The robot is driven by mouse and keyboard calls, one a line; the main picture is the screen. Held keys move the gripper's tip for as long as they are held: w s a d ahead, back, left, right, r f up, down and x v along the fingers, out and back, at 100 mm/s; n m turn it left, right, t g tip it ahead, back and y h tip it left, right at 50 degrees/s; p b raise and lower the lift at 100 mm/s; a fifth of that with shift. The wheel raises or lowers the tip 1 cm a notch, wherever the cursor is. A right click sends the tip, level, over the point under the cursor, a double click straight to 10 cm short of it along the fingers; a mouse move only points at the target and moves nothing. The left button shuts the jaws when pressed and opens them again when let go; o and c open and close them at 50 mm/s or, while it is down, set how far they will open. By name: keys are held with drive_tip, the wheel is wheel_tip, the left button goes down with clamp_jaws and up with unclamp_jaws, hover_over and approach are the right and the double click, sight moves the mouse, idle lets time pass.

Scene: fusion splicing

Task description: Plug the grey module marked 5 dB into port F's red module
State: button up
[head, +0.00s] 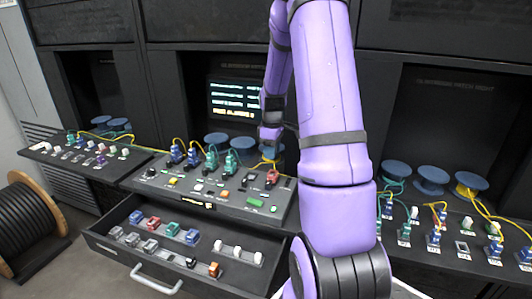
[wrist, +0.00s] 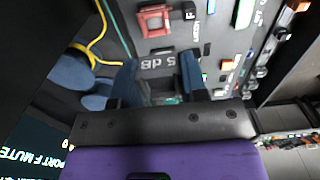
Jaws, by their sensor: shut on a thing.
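My gripper (wrist: 158,80) is shut on the grey module marked 5 dB (wrist: 157,63), held between its two blue-grey fingers. Its label reads upside down in the wrist view. The red module (wrist: 154,20) sits on the dark panel beyond the fingertips, beside a printed F. It looks apart from the grey module; the height between them is hard to judge. In the head view the red module (head: 271,178) is at the right of the middle console, below my gripper (head: 270,135). The held module cannot be made out there.
An open drawer (head: 140,250) with several coloured, grey and white modules juts out below the console. Blue spools (head: 215,139) with yellow cables stand behind the console. My arm hides part of the console's right side.

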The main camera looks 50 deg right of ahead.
sight(274, 175)
drive_tip(key=shift+s+d, duration=0.1)
drive_tip(key=shift+d, duration=0.35)
drive_tip(key=shift+f, duration=3.2)
drive_tip(key=shift+f, duration=0.5)
drive_tip(key=o, duration=0.9)
wheel_tip(274, 175, up, 11)
drive_tip(key=shift+f, duration=0.1)
